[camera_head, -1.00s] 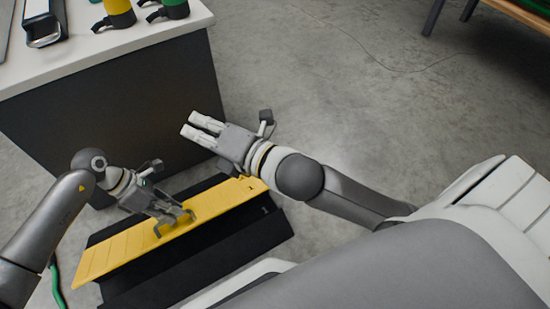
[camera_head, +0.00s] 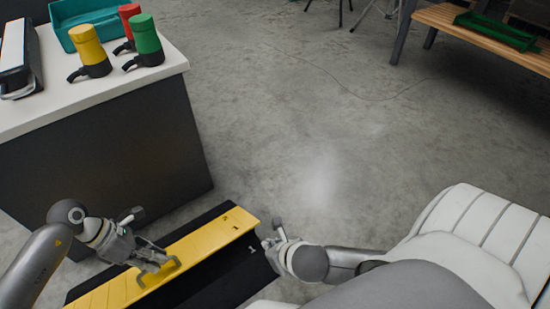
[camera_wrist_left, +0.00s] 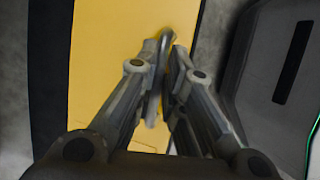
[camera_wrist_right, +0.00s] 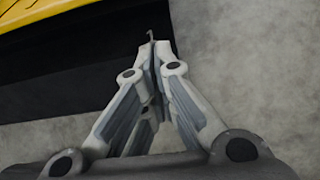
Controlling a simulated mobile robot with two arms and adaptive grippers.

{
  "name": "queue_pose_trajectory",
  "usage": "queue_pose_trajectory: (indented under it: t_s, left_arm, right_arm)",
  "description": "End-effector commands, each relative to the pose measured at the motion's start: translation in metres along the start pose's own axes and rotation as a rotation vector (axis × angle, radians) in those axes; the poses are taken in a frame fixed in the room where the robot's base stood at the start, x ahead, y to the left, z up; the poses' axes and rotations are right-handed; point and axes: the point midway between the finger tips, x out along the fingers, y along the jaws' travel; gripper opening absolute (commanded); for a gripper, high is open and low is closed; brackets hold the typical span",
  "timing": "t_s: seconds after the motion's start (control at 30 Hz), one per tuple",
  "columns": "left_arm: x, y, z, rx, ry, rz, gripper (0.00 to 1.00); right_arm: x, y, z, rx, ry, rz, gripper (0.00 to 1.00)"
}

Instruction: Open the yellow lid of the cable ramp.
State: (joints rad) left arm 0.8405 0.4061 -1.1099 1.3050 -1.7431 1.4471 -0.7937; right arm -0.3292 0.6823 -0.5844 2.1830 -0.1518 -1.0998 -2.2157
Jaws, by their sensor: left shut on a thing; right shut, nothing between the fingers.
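The yellow lid (camera_head: 205,238) lies lengthwise along the black cable ramp (camera_head: 205,283), with dark ramp surface showing on both long sides. How far the lid is raised is hard to tell. My right gripper (camera_head: 272,236) is shut and empty beside the ramp's right end; its fingertips (camera_wrist_right: 153,45) overlap the ramp's black edge (camera_wrist_right: 90,75) in the right wrist view.
A white-topped counter (camera_head: 110,100) stands behind the ramp at left. It carries a yellow-topped item (camera_head: 88,45), a green one (camera_head: 146,38), a red one (camera_head: 127,15) and a teal bin (camera_head: 75,12). Open concrete floor (camera_head: 330,140) lies to the right.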

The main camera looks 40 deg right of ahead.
Motion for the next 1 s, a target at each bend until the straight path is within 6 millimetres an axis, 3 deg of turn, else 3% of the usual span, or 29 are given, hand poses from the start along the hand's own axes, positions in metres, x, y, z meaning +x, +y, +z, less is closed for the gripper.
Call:
queue_pose_trajectory:
  t_s: [0.27,0.53,1.0]
  left_arm:
    - [0.001,0.005,-0.003,-0.003,0.003,0.017,0.00]
    - [0.001,0.005,-0.003,-0.003,0.003,0.017,0.00]
    - [0.001,0.005,-0.003,-0.003,0.003,0.017,0.00]
  right_arm:
    - [0.050,0.000,0.000,0.005,0.000,0.000,0.00]
    - [0.036,0.001,0.034,0.004,-0.004,0.002,0.00]
    - [0.034,0.001,0.039,0.001,-0.002,0.002,0.00]
